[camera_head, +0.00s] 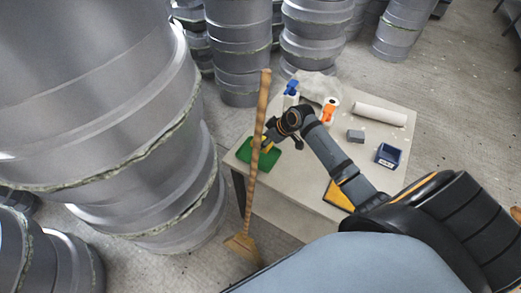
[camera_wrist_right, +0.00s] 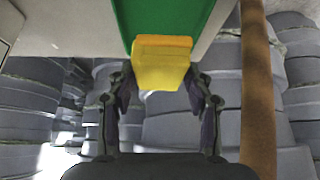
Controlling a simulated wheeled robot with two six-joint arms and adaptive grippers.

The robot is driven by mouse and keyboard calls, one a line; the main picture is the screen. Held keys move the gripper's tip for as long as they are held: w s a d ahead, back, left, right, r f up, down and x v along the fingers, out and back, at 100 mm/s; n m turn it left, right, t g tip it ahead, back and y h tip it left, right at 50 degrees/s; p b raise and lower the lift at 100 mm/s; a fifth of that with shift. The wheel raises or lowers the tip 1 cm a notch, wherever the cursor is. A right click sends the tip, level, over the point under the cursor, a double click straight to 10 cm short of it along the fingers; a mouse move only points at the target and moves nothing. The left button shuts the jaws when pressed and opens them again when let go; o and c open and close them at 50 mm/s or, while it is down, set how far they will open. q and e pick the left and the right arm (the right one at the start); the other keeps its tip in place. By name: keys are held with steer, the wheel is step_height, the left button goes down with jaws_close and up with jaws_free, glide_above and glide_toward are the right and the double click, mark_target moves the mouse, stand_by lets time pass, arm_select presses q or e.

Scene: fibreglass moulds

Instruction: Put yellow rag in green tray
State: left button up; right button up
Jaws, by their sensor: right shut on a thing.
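The yellow rag (camera_wrist_right: 162,63) is a folded block between the fingers of my right gripper (camera_wrist_right: 161,90) in the right wrist view. The green tray (camera_wrist_right: 165,15) lies just beyond it, and the rag overlaps the tray in that picture. In the head view the green tray (camera_head: 262,160) is at the table's left end, with my right gripper (camera_head: 268,142) over its far edge. Only a little of the rag shows there; whether it touches the tray I cannot tell. My left gripper is in neither view.
A broom (camera_head: 258,130) stands upright in front of the tray. Large moulds (camera_head: 100,100) crowd the left.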

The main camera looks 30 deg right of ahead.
mark_target(261, 155)
steer(key=x, duration=0.3)
steer(key=shift+s+d+f, duration=0.15)
steer(key=shift+s, duration=0.15)
steer(key=shift+f, duration=0.2)
step_height(261, 155, down, 3)
steer(key=shift+r+p, duration=0.2)
steer(key=shift+p, duration=0.2)
steer(key=shift+w+f, duration=0.1)
steer(key=shift+f, duration=0.5)
steer(key=shift+f, duration=0.1)
steer(key=o, duration=1.1)
